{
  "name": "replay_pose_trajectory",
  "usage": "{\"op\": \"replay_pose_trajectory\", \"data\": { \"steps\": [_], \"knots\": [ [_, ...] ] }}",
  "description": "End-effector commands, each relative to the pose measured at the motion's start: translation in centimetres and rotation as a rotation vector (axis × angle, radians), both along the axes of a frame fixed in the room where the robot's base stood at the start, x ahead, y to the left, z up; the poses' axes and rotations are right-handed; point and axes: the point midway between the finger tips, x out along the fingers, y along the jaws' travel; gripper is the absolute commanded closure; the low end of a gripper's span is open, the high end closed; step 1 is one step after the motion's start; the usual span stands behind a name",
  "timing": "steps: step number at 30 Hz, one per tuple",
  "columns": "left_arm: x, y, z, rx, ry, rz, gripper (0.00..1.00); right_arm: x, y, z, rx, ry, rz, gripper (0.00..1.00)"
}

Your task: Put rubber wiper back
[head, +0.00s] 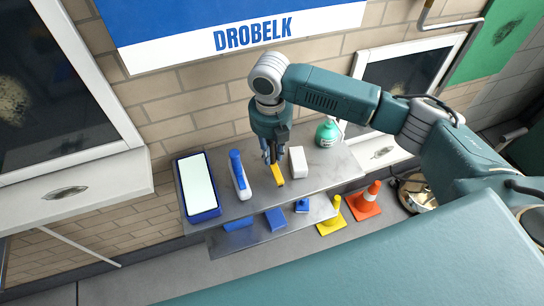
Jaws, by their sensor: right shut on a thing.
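My right gripper (272,156) points down over the upper grey shelf (325,170). It is shut on a small yellow object (278,175), which may be the rubber wiper. The yellow object is at the shelf's middle, between a blue-and-white upright tool (239,176) on the left and a white block (298,162) on the right. I cannot tell whether it touches the shelf. The fingers hide its upper end. My left gripper is not in view.
A blue tray with a white top (198,185) is at the shelf's left end, and a green bottle (327,133) at the right. Blue items (276,219) sit on the lower shelf.

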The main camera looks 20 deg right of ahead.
Motion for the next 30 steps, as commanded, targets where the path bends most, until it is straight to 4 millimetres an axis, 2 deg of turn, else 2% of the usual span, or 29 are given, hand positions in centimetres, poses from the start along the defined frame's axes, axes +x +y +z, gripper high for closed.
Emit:
{"op": "replay_pose_trajectory", "data": {
  "steps": [3,5,9,16,17,19,20,30],
  "knots": [
    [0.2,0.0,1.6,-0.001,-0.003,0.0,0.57,-0.1,0.0,-1.3,-0.001,0.004,-0.002,1.0],
    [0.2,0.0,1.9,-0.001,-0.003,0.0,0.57,-0.1,0.0,-2.1,0.0,0.002,-0.001,1.0],
    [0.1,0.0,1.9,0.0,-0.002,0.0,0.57,0.0,0.0,-2.9,0.0,-0.001,0.0,1.0],
    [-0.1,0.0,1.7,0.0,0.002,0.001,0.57,0.0,0.0,-3.1,0.0,-0.001,0.0,1.0],
    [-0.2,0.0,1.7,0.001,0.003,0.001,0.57,0.0,0.0,-3.1,0.0,0.0,0.0,0.78],
    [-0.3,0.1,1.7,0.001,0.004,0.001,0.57,0.0,0.0,-3.1,0.0,0.0,0.0,0.64],
    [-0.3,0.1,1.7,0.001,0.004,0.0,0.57,0.0,0.0,-3.1,0.0,0.0,0.0,0.61],
    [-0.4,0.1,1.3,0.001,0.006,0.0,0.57,0.0,0.0,-3.3,0.0,0.0,0.0,0.61]
  ]
}}
